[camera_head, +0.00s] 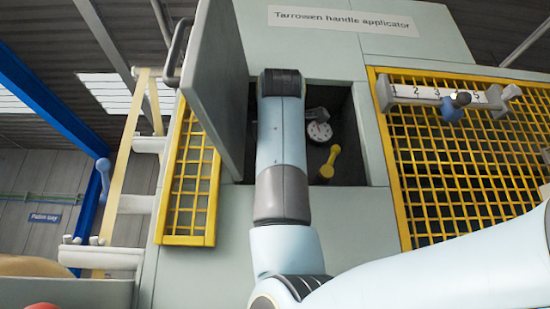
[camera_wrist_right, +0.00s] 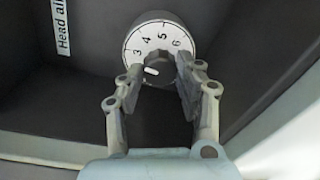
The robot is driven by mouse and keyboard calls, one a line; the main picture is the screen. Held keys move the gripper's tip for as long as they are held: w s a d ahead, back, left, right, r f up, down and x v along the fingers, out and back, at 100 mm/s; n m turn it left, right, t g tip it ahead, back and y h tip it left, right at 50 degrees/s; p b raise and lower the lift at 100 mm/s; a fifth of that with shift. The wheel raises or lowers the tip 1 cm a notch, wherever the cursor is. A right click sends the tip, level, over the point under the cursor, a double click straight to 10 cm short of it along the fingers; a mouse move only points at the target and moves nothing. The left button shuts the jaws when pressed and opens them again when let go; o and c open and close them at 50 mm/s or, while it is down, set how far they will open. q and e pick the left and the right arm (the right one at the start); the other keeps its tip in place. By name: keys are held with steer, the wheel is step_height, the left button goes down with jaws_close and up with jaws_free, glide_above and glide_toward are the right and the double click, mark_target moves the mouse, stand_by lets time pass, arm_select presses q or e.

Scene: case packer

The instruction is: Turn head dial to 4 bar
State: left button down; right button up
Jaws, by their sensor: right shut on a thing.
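The head dial (camera_wrist_right: 151,31) is a white round face with black numbers 3, 4, 5 and 6 showing in the right wrist view. Its dark centre knob (camera_wrist_right: 158,68) has a white mark that points left, a little below the 3. My right gripper (camera_wrist_right: 161,76) is shut on the knob, one finger on each side. My left gripper is not in view.
A yellow-topped lever (camera_head: 328,164) stands below the dial in the recess. The open grey door (camera_head: 214,85) stands left of my arm. A numbered rail with a blue knob (camera_head: 455,105) is on the yellow grille at right. A partly hidden label (camera_wrist_right: 62,27) is left of the dial.

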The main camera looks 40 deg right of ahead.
steer(key=m+b, duration=0.1)
steer(key=m, duration=0.4)
steer(key=shift+m+y+b, duration=0.3)
steer(key=shift+m+b, duration=0.05)
steer(key=shift+m, duration=0.05)
stand_by(0.4)
steer(key=o, duration=1.1)
steer(key=shift+o, duration=0.2)
